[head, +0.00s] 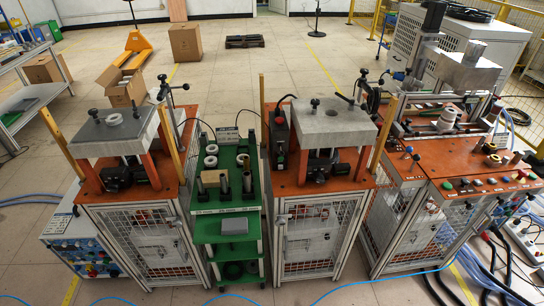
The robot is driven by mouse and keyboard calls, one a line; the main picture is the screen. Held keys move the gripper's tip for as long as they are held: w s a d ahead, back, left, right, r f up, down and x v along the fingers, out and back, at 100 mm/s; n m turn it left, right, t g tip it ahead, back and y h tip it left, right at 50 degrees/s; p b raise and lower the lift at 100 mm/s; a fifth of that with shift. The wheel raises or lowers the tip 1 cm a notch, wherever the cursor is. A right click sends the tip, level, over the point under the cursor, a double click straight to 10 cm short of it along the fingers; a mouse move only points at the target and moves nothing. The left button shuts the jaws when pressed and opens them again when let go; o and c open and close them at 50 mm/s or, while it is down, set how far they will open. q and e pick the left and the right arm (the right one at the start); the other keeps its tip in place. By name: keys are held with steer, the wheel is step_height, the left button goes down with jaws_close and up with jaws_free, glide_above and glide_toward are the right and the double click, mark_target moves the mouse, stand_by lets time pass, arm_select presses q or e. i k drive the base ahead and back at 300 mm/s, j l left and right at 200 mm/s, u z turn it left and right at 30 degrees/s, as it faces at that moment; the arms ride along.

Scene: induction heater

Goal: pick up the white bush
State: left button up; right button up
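A small white ring that looks like the white bush (114,120) lies flat on the grey top plate (88,138) of the left machine. A dark hole shows in its middle. Nothing touches it from above.
A green cart (227,195) with metal cylinders and rings stands between the left machine and the middle machine (332,122). A small cardboard box (122,88) is behind the left plate. Black-knobbed posts rise near the plate. Blue hose (390,279) runs along the front floor.

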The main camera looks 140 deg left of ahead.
mark_target(210, 161)
steer(key=z, duration=3.6)
